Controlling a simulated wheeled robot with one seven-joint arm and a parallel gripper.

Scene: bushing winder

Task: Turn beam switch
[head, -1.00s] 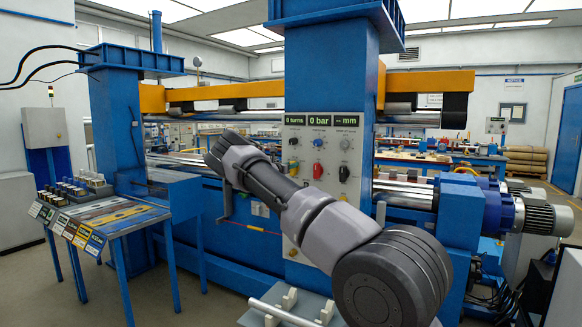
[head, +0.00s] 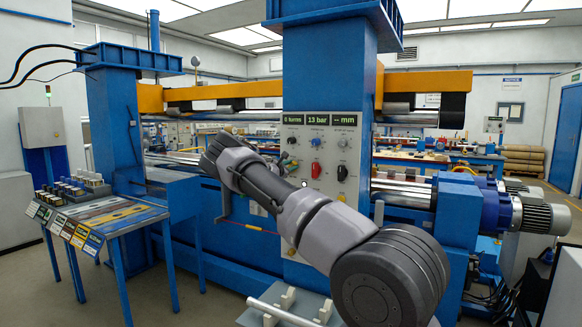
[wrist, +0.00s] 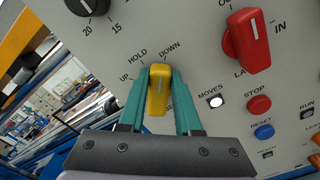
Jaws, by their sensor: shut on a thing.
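The beam switch is a yellow knob (wrist: 158,90) on the grey control panel (wrist: 196,60), with UP, HOLD and DOWN marked around it. My gripper (wrist: 159,84) is shut on the knob, with a green finger on each side. The knob's white mark points up in the wrist view, nearer DOWN than HOLD. The round lamp (wrist: 215,101) beside MOVES is lit white. In the head view, my arm hides the yellow knob and my gripper.
A red knob (wrist: 246,38), a black dial (wrist: 88,6), a red STOP button (wrist: 258,103) and a blue RESET button (wrist: 263,132) sit close by on the panel. A sample table (head: 100,220) stands at the left of the blue press.

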